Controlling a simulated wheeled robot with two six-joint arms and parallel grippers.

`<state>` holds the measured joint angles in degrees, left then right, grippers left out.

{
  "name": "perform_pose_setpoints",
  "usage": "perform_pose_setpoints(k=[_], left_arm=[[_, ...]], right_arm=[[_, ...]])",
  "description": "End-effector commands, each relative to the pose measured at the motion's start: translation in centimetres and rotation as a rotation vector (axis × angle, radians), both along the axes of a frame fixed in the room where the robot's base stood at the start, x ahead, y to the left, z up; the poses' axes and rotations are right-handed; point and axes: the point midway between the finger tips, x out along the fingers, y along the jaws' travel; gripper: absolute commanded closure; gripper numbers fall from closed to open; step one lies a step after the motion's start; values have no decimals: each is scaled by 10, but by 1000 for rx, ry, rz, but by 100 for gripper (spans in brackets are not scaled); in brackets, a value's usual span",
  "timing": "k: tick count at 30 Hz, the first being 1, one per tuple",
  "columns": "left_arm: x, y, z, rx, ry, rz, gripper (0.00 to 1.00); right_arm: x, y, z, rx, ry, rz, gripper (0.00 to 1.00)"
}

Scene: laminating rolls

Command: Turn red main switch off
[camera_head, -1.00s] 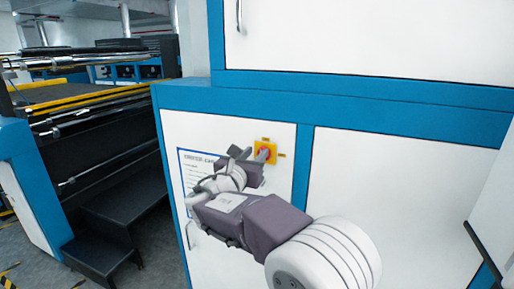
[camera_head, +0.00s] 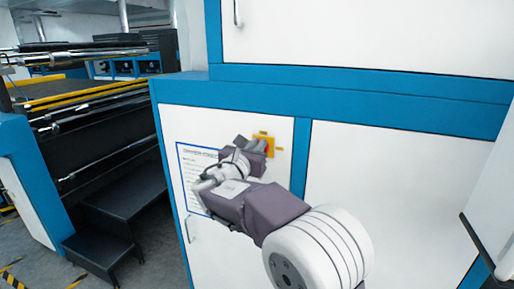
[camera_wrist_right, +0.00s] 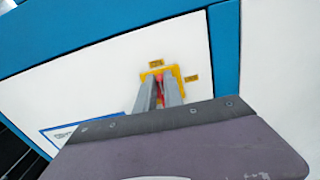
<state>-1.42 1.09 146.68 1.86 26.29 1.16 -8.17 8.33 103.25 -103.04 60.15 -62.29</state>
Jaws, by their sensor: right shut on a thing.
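The red main switch (camera_head: 268,147) sits on a yellow plate (camera_head: 275,142) on the white cabinet door, and is mostly hidden behind my right gripper (camera_head: 262,147). In the right wrist view, the two grey fingers of the right gripper (camera_wrist_right: 162,87) stand on either side of the red switch handle (camera_wrist_right: 159,93), shut on it. The yellow plate (camera_wrist_right: 147,76) frames the fingertips there. My left gripper is not in view.
A blue-bordered notice (camera_head: 187,165) is on the door left of the switch. A door handle (camera_head: 187,232) is below it. Black steps (camera_head: 130,200) and a roller machine (camera_head: 90,125) stand at the left. A white panel (camera_head: 495,200) is at the right edge.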

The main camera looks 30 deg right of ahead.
Motion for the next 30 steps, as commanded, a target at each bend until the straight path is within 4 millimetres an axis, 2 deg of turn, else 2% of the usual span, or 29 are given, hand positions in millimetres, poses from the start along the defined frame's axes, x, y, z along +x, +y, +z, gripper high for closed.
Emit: perform_pose_setpoints(k=[15,30], left_arm=[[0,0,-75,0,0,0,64],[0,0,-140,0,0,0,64]], right_arm=[[-9,-8,-9,272,-326,0,100],[-17,-14,-17,581,-686,0,100]])
